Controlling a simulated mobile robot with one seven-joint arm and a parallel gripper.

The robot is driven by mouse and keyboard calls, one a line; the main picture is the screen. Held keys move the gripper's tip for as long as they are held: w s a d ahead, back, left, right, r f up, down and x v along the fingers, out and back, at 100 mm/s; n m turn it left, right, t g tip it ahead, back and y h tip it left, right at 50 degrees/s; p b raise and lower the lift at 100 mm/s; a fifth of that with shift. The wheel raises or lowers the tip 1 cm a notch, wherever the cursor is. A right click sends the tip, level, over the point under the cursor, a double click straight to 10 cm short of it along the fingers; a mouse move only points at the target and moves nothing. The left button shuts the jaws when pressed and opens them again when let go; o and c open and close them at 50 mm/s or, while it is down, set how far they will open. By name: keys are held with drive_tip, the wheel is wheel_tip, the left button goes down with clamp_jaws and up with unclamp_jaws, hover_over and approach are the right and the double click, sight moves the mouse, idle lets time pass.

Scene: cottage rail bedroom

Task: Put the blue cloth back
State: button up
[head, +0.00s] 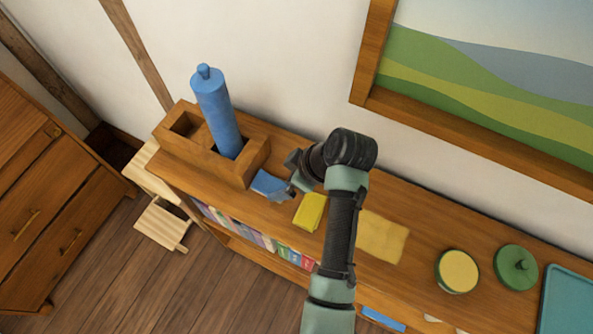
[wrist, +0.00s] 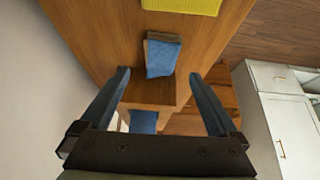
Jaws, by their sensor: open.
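The blue cloth (head: 268,184) lies folded on the wooden shelf top (head: 350,205), just right of a wooden box (head: 205,165) with compartments. In the wrist view the blue cloth (wrist: 163,58) shows a brownish edge and lies just beyond the space between my fingertips. My gripper (head: 287,190) is beside the cloth in the head view, partly hidden by my own wrist. In the wrist view my gripper (wrist: 160,76) is open, its fingers apart and nothing held between them. A blue bottle (head: 218,115) stands in one box compartment; the left compartment (head: 185,124) looks empty.
A yellow cloth (head: 310,212) lies close to the right of the blue one. Further right are a flat tan cloth (head: 382,237), a round yellow-topped jar (head: 457,271), a green lid (head: 516,267) and a teal tray (head: 568,300). The wall runs behind the shelf.

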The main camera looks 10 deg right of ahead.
drive_tip(key=w+d+r+m+t+h, duration=0.1)
drive_tip(key=w+r+m+t, duration=0.2)
drive_tip(key=r, duration=0.9)
drive_tip(key=w+r+m+t+h, duration=0.15)
drive_tip(key=w+r+t, duration=0.3)
drive_tip(key=r, duration=0.65)
drive_tip(key=w+d+r+m+t+h, duration=0.15)
drive_tip(key=r+t, duration=0.35)
drive_tip(key=r, duration=0.7)
drive_tip(key=s+a+r+m+t, duration=0.1)
drive_tip(key=s+r+t, duration=0.2)
drive_tip(key=r, duration=0.6)
drive_tip(key=s+a+r+m+t, duration=0.2)
drive_tip(key=s+r+t, duration=0.2)
drive_tip(key=s+r, duration=0.3)
drive_tip(key=s+a+r+m+t, duration=0.1)
drive_tip(key=s+r+t, duration=0.3)
drive_tip(key=r, duration=0.8)
drive_tip(key=shift+s+a+m+h+b, duration=0.4)
drive_tip(key=shift+s+a, duration=0.1)
drive_tip(key=shift+a, duration=0.15)
drive_tip(key=shift+f+b, duration=0.85)
